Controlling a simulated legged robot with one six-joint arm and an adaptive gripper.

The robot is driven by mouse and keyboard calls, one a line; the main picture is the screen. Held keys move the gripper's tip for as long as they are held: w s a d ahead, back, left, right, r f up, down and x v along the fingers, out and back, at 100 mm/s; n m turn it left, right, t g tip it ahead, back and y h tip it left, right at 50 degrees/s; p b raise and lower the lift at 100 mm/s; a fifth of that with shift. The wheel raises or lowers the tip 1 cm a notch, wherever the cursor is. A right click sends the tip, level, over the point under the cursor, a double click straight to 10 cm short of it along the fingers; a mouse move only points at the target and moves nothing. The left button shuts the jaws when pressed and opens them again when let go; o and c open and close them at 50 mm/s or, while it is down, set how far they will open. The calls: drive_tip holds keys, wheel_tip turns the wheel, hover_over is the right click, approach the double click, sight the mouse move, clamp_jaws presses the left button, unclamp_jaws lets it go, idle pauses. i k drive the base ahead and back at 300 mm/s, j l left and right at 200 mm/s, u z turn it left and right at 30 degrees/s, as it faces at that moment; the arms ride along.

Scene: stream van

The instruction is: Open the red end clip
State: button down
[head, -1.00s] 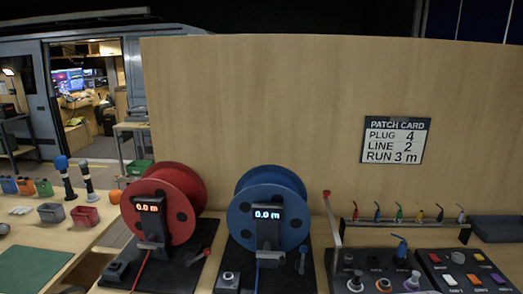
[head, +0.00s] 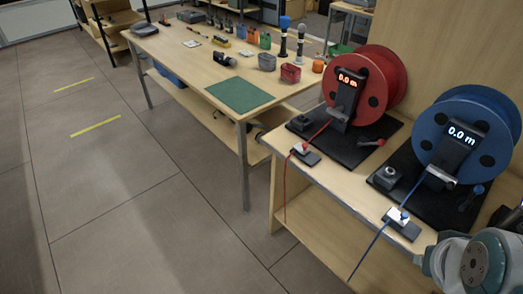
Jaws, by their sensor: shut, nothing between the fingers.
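The red end clip (head: 301,148) is a small pale block with a red top. It sits on a dark plate at the bench's front edge, in front of the red reel (head: 361,84). The red line (head: 319,133) runs from the reel to the clip and hangs over the edge. The clip is too small to tell whether it is open or shut. Part of my arm shows at the lower right, well apart from the red clip. My gripper's fingers are not in view.
The blue reel (head: 467,137), reading 0.0 m like the red one, stands at right with its own clip (head: 398,216) and blue line (head: 378,238). A wooden table (head: 188,76) with a green mat (head: 239,95) and cups is behind left. Floor at left is clear.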

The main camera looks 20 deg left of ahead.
sight(303, 149)
drive_tip(key=u, duration=0.75)
drive_tip(key=i+j, duration=0.15)
drive_tip(key=i, duration=0.2)
drive_tip(key=i+j, duration=0.2)
drive_tip(key=i, duration=0.2)
drive_tip(key=i+j, duration=0.15)
drive_tip(key=i, duration=0.2)
drive_tip(key=u, duration=0.05)
